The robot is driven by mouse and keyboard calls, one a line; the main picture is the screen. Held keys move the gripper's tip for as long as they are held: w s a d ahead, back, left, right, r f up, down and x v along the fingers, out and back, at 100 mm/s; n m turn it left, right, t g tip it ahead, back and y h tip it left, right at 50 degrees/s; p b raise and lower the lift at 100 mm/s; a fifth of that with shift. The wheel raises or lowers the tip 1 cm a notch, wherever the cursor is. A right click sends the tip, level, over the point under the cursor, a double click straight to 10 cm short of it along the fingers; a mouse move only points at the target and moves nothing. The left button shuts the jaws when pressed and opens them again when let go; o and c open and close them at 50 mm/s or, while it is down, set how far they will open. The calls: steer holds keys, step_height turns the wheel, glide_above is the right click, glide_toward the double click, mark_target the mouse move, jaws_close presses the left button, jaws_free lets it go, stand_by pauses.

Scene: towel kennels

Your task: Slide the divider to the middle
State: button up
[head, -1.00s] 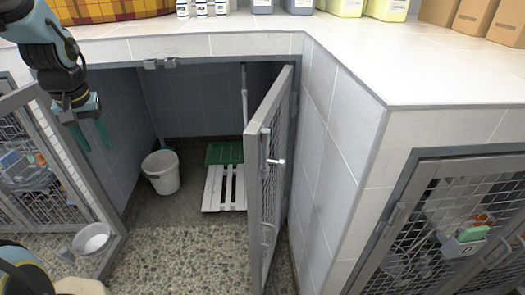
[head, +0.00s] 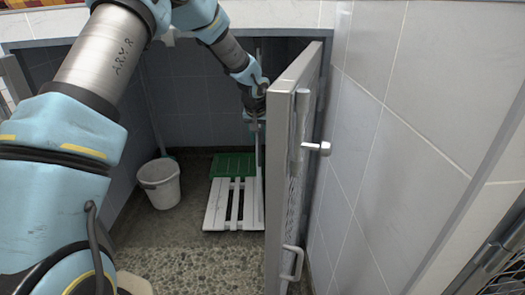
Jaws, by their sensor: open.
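A thin pale upright edge (head: 258,157) stands in the right part of the open kennel and looks like the divider, seen nearly edge-on. The kennel door's frame covers what lies to its right. My gripper (head: 254,121) is inside the kennel at the upper part of this edge. Its fingers are small and partly hidden, and they appear open. I cannot tell whether they touch the edge or lie around it.
The open mesh door (head: 277,170) stands close right of my gripper, with a latch knob (head: 320,148). A white bucket (head: 160,185), a green mat (head: 233,164) and a white slatted board (head: 223,205) are on the kennel floor.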

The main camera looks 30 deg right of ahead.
mark_target(260, 146)
steer(key=x, duration=0.7)
steer(key=shift+a+f+b, duration=0.1)
steer(key=shift+f+b, duration=0.05)
steer(key=shift+b, duration=0.25)
steer(key=shift+c, duration=0.3)
jaws_close()
stand_by(0.6)
